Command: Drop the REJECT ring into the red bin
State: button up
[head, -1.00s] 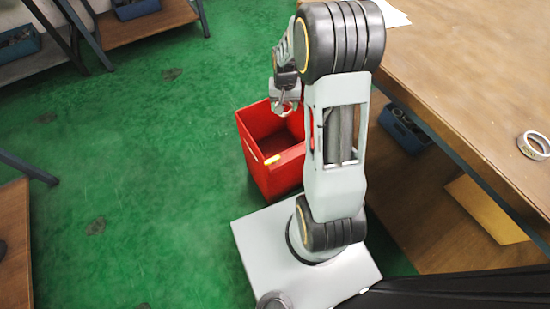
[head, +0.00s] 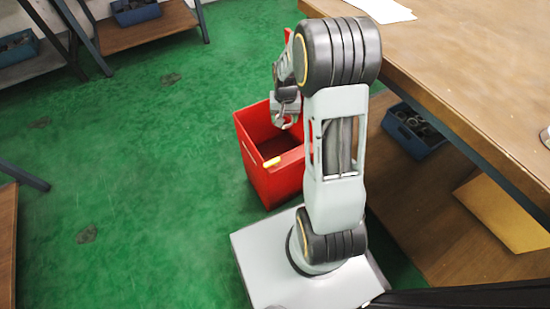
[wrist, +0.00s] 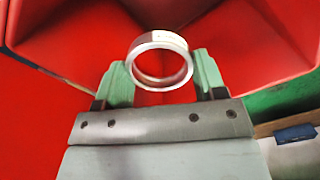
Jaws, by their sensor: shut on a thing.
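My gripper (wrist: 160,68) is shut on a shiny metal ring (wrist: 160,37), held between its two green fingertips in the wrist view. A faint mark shows on the ring's upper inner face, but I cannot read it. In the head view my gripper (head: 287,118) hangs at the mouth of the red bin (head: 280,186), and the ring is hard to make out there. The bin stands on the green floor, with a yellow label on its rim. In the wrist view the red bin walls (wrist: 50,85) surround the ring, which is apart from them.
A wooden table (head: 460,70) fills the right side, with a paper sheet (head: 380,9) and part of another ring (head: 545,137) at the picture edge. Under it are a blue box (head: 412,132) and a yellow-brown panel (head: 506,212). Green floor (head: 140,170) is clear to the left.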

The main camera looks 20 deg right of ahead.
jog(key=o, duration=1)
jog(key=shift+o, duration=0.2)
notch_tip(320, 180, up, 14)
jog(key=p, duration=0.5)
jog(key=s+a+r+n+t+p, duration=0.1)
jog(key=s+a+r+p, duration=0.2)
jog(key=r+p, duration=0.6)
jog(key=s+a+r+n+t+p, duration=0.1)
jog(key=s+a+r+n+p, duration=0.1)
jog(key=s+r+p, duration=0.5)
jog(key=s+a+r+n+t+p, duration=0.1)
jog(key=s+a+r+p, duration=0.3)
jog(key=r+p, duration=0.8)
notch_tip(320, 180, up, 7)
jog(key=shift+s+a+r+n, duration=0.2)
jog(key=shift+s+a+n, duration=0.1)
jog(key=shift+s, duration=0.6)
jog(key=shift+s+a+r+t+p, duration=0.1)
jog(key=shift+s+r+t+p, duration=0.2)
jog(key=shift+p, duration=0.2)
jog(key=shift+c, duration=0.2)
